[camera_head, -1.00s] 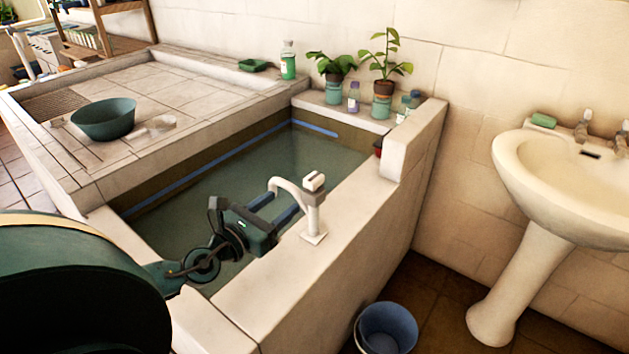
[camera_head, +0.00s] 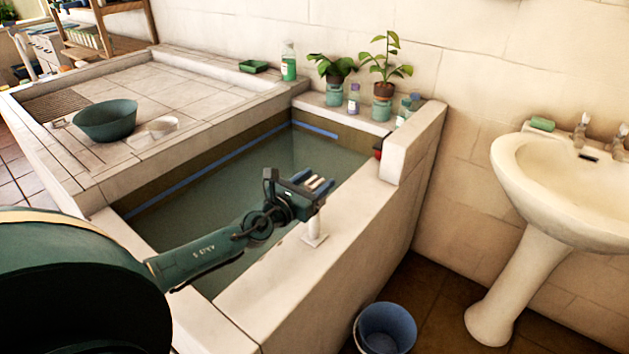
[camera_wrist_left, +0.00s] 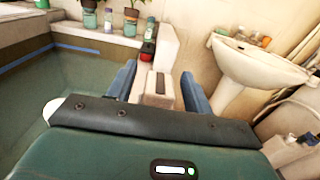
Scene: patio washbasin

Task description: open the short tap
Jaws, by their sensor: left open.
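The short white tap (camera_head: 314,229) stands on the front ledge of the water basin, its lower post and square base visible in the head view. My left gripper (camera_head: 322,185) is at the tap's top and hides most of its head and spout. In the left wrist view, the tap's pale blocky handle (camera_wrist_left: 157,89) with a dark slot lies between the two blue fingers of the left gripper (camera_wrist_left: 160,80). The fingers are open, one on each side, with gaps to the handle. My right gripper is not in view.
The basin (camera_head: 270,305) holds greenish water. Potted plants (camera_head: 383,88) and bottles stand on its back ledge. A raised wall block (camera_head: 412,145) rises right of the tap. A blue bucket (camera_head: 386,328) stands on the floor, near a white pedestal sink (camera_head: 530,215).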

